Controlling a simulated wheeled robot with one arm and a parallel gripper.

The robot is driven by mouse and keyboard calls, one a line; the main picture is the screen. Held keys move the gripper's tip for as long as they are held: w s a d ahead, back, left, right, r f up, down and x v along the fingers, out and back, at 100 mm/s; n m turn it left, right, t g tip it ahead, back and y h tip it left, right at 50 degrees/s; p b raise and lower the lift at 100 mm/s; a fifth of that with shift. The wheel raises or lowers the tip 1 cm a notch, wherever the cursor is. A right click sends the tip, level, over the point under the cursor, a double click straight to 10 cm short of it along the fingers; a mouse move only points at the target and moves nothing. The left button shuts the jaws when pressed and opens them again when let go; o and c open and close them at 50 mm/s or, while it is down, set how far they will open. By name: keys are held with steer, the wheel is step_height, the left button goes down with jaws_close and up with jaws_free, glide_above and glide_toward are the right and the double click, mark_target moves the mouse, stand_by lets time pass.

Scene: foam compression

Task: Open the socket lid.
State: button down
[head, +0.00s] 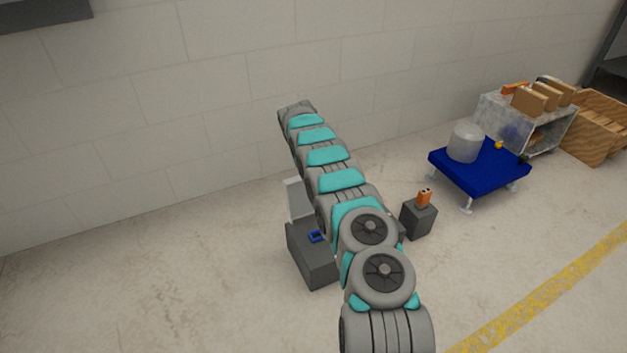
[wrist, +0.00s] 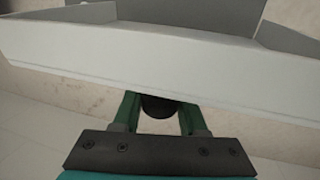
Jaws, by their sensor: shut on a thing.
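A light grey panel with raised side walls, which looks like the socket lid (wrist: 150,52), spans the upper part of the wrist view. My gripper (wrist: 158,106) is at its near edge, with two green fingers closed on a dark rounded piece (wrist: 158,107). The fingertips and the far part of that piece are hidden behind the panel edge. In the head view a dark grey box (head: 312,262) stands on the floor, with a light grey panel (head: 296,201) behind it, partly covered by my arm. My gripper is hidden in the head view.
A small blue object (head: 316,236) lies on the dark box. To the right, an orange device (head: 424,197) stands on a small dark block (head: 418,221). Further right are a blue table (head: 480,173) with a translucent bucket (head: 466,142), and a grey shelf (head: 552,138) with cartons. The left floor is clear.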

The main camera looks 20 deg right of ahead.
steer(key=shift+f, duration=0.15)
steer(key=shift+c, duration=2.3)
jaws_free()
steer(key=shift+r, duration=0.2)
steer(key=v, duration=0.7)
steer(key=shift+w+a+r, duration=0.1)
steer(key=shift+a+r, duration=0.05)
steer(key=shift+r, duration=0.15)
